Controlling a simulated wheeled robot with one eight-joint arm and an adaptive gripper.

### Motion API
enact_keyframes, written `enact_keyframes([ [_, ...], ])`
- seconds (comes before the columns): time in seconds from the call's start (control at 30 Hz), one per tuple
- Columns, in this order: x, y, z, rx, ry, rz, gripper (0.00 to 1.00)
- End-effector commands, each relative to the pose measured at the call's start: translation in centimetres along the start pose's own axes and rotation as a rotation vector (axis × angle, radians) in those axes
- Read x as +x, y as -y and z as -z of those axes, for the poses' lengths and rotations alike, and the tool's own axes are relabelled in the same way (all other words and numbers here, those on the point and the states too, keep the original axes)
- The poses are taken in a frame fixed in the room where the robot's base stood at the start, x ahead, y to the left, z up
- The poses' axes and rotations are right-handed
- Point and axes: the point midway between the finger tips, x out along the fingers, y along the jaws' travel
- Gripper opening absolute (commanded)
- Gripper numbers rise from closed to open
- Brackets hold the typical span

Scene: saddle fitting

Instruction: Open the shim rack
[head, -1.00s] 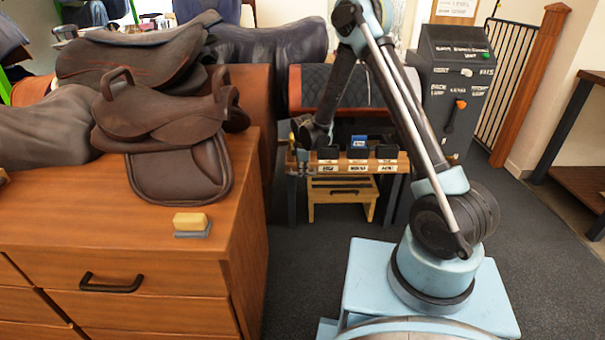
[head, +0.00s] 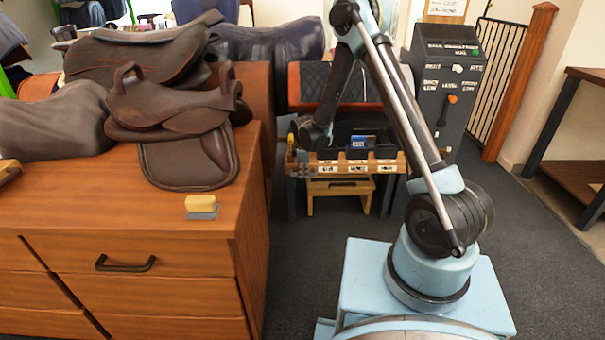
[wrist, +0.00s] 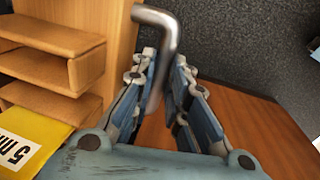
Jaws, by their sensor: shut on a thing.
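The shim rack (head: 388,163) is the wooden unit with white labels along its front, beyond my arm in the head view. In the wrist view its wooden slots (wrist: 75,68) appear at the left, with a yellow shim (wrist: 35,130) marked "5 MM" below them. A bent grey metal handle (wrist: 160,50) rises between the fingers of my gripper (wrist: 167,100), which is shut on it. In the head view my gripper is at the left end of the rack, small and partly hidden by my wrist. I cannot tell how far the rack is open.
A wooden drawer cabinet (head: 215,265) with saddles (head: 170,110) and a yellow-topped brush (head: 202,206) stands at the left. A wooden step stool (head: 340,190) is under the rack. A dark control box (head: 452,75) stands behind to the right.

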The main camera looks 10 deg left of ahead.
Motion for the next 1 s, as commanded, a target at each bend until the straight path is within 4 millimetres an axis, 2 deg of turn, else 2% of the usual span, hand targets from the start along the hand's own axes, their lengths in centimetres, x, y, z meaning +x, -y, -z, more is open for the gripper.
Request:
enact_keyframes([
  [0.07, 0.0, 0.0, 0.1, -0.001, -0.002, 0.000, 0.00],
  [0.1, 0.0, 0.0, 0.1, -0.001, -0.002, -0.001, 0.17],
  [0.2, 0.0, 0.0, 0.1, -0.001, -0.002, 0.000, 0.35],
  [0.53, -0.1, 0.0, -0.1, 0.002, -0.001, -0.001, 0.35],
  [0.67, -0.7, 0.0, -0.1, 0.002, -0.001, -0.001, 0.35],
  [1.0, -5.3, 0.0, -0.1, 0.002, -0.001, 0.000, 0.35],
])
